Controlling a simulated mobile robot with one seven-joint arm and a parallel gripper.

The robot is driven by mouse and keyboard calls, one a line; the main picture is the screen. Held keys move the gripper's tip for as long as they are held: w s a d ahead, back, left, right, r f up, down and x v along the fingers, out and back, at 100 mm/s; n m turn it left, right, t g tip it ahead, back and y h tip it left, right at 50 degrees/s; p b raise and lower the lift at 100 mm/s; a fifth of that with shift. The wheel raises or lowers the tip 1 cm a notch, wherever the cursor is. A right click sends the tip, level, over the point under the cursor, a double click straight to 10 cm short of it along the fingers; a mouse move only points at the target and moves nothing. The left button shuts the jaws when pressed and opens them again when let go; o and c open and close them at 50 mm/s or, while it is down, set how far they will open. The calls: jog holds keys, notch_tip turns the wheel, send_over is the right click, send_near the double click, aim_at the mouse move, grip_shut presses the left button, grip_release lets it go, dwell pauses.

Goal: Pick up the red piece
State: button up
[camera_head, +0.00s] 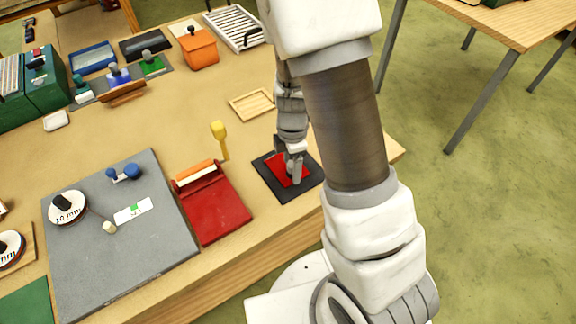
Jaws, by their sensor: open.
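The red piece (277,169) lies flat on a black mat (273,186) near the front right of the table. My gripper (294,175) is right over the red piece, pointing down, with its fingers apart. The fingers hide part of the red piece. I cannot tell whether the fingertips touch it. My arm comes down from the top and covers the area to the right of the mat.
A red tray (213,211) with an orange bar stands left of the mat. A yellow-headed tool (219,134) stands behind it. A small wooden frame (252,105) lies further back. A grey board (120,250) fills the left. The table's edge is close in front.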

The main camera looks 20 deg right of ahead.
grip_shut()
jog(key=shift+r, duration=0.1)
jog(key=shift+w+r, duration=0.1)
jog(key=shift+r, duration=0.35)
jog(key=r, duration=0.3)
jog(key=shift+s+d+r, duration=0.2)
jog(key=shift+r, duration=0.1)
jog(key=s+d+r, duration=0.6)
jog(key=s+d, duration=0.1)
jog(key=s, duration=0.2)
jog(key=shift+r, duration=0.2)
jog(key=c, duration=0.7)
grip_release()
jog(key=shift+c, duration=0.2)
jog(key=shift+w, duration=0.15)
grip_shut()
